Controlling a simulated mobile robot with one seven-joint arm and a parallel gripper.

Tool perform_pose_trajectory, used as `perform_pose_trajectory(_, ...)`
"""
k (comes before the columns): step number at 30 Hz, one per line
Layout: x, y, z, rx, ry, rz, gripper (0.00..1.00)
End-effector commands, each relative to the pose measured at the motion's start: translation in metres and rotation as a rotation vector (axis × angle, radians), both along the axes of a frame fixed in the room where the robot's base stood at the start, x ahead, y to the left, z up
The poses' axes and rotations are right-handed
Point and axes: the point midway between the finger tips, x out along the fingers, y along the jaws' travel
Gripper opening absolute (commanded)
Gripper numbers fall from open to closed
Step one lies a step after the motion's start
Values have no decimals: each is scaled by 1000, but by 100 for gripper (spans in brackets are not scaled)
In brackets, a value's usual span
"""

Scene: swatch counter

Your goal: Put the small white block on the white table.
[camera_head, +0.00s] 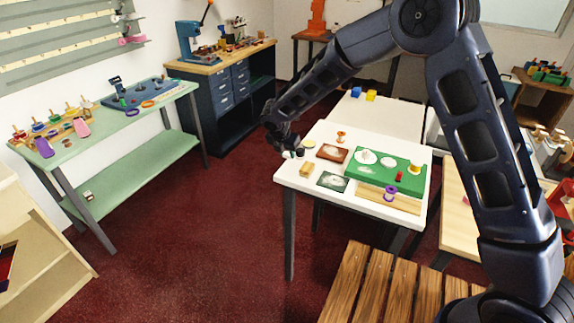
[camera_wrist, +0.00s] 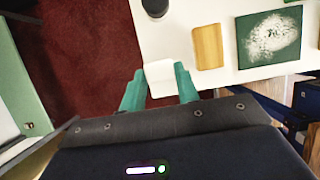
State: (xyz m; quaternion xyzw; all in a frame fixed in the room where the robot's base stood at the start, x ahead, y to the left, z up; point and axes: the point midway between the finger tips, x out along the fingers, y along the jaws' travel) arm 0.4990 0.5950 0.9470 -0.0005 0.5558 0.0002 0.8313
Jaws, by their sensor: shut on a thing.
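The small white block (camera_wrist: 160,78) is between the green fingertips of my gripper (camera_wrist: 160,88) in the wrist view, and the gripper is shut on it. In the head view my gripper (camera_head: 284,147) is over the left edge of the white table (camera_head: 292,177), and the block (camera_head: 288,154) shows as a small pale patch under it. In the wrist view the block overlaps the edge of the white table (camera_wrist: 180,42), with red floor to the left. I cannot tell whether the block touches the tabletop.
Near the gripper are a wooden block (camera_head: 307,170), a dark green patterned tile (camera_head: 332,182), a dark round item (camera_head: 300,152) and a brown tile (camera_head: 331,153). A green board (camera_head: 354,181) with several items lies to the right. Bare tabletop shows along the left edge.

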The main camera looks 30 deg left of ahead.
Motion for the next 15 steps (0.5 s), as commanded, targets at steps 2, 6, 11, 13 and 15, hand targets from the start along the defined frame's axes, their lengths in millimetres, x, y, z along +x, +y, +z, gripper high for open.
perform_pose_trajectory(2, 0, 0, -10, -2, 0, 0, 10)
perform_pose_trajectory(6, 0, 0, -18, 0, 0, 0, 10)
perform_pose_trajectory(11, 0, 0, -30, -2, 0, 0, 10)
perform_pose_trajectory(13, 0, 0, -39, -1, 0, 1, 10)
perform_pose_trajectory(15, 0, 0, -49, -2, 0, 0, 10)
